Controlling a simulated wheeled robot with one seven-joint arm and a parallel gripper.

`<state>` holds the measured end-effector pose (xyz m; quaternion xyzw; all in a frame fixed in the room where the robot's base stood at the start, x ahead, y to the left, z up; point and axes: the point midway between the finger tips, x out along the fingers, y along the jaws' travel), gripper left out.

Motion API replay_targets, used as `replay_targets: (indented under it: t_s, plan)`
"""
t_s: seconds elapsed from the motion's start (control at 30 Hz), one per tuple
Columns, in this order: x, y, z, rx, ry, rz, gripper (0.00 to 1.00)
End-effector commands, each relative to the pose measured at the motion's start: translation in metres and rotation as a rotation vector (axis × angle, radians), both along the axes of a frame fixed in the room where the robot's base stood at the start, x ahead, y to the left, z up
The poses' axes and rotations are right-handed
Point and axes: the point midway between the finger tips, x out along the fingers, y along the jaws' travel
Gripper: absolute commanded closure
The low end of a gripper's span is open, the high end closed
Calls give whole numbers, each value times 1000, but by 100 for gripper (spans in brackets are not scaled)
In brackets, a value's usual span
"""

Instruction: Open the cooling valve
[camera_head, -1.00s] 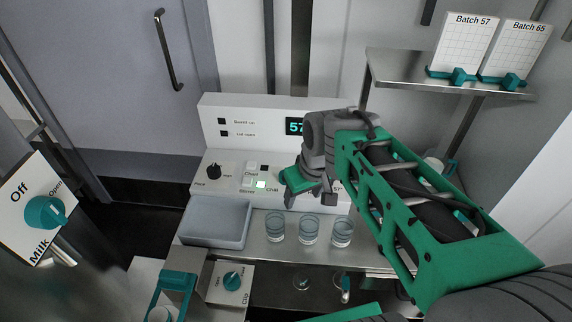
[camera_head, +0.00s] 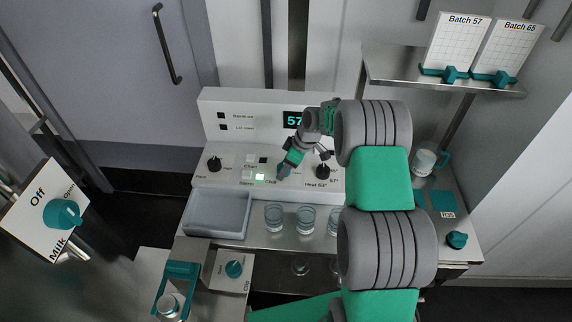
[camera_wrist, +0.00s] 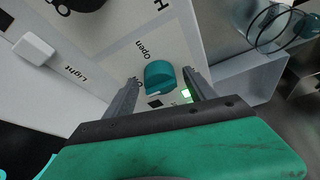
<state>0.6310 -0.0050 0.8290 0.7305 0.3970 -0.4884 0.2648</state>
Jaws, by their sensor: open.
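A teal knob (camera_wrist: 160,75) sits on the white panel in the wrist view, with the word "Open" printed beside it; a second label is partly hidden by a finger. I take it for the cooling valve. My gripper (camera_wrist: 162,84) is open, with one finger on each side of the knob and a gap to each. I cannot tell how deep the fingertips reach. In the head view the gripper (camera_head: 289,163) is low over the panel, right of the green light, and a bit of teal (camera_head: 283,171) shows at its end.
A green light (camera_wrist: 186,93) glows beside the right finger. A black heat knob (camera_head: 323,172) stands close right of the gripper. Glasses (camera_head: 274,217) and a grey tray (camera_head: 217,214) are in front of the panel. A Milk valve (camera_head: 62,214) is at far left.

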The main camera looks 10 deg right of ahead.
Motion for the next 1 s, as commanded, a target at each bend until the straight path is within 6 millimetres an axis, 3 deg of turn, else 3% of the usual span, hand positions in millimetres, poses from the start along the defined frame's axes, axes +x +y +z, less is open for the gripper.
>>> replay_targets:
  t_s: [0.27, 1.0]
  plan:
    - [1, 1, -3, -1, -1, 0, 37]
    - [1, 1, -2, -1, -1, 0, 97]
